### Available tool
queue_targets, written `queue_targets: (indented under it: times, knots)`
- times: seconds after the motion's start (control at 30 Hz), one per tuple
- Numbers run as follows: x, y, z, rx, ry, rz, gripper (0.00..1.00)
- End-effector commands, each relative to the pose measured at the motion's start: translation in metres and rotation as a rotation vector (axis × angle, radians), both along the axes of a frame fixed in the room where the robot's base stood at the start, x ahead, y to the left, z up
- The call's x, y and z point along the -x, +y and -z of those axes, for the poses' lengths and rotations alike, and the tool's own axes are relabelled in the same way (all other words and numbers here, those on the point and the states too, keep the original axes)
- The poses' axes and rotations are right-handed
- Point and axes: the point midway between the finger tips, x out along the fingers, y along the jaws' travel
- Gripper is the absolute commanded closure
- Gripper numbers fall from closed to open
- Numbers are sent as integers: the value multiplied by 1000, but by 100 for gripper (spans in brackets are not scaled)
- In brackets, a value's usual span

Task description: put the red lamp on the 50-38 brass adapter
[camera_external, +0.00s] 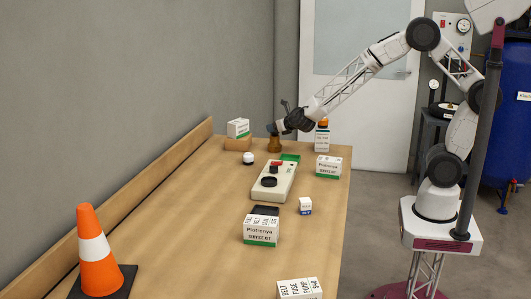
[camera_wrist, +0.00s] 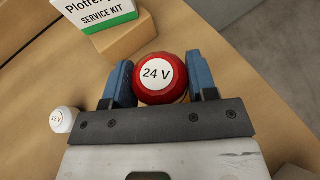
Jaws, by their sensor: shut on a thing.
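The red lamp (camera_wrist: 160,76), a round cap marked "24 V", sits between the blue fingers of my gripper (camera_wrist: 162,84) in the wrist view; my gripper is shut on it. In the external view my gripper (camera_external: 274,128) is at the far end of the bench, directly over a brass piece (camera_external: 274,145), which looks like the adapter; its marking is not readable. The lamp is hidden there by my gripper. In the wrist view the lamp covers nearly all of what is beneath it. I cannot tell whether lamp and brass touch.
A white lamp (camera_external: 249,158) marked "12 V" (camera_wrist: 62,120) stands left of my gripper. A service kit box (camera_external: 238,127) rests on a wooden block (camera_external: 237,144) behind it. A tester (camera_external: 273,181), several boxes and an orange cone (camera_external: 97,252) stand nearer. The left bench middle is clear.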

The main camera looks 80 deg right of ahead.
Motion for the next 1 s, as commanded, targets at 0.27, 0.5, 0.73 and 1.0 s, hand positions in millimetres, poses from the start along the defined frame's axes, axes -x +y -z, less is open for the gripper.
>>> queue_targets:
  times: [0.27,0.5,0.73,1.0]
  knots:
    - [0,0,8,1,0,0,72]
    - [0,0,10,1,0,0,72]
    - [0,0,11,1,0,0,22]
    - [0,0,11,1,0,0,22]
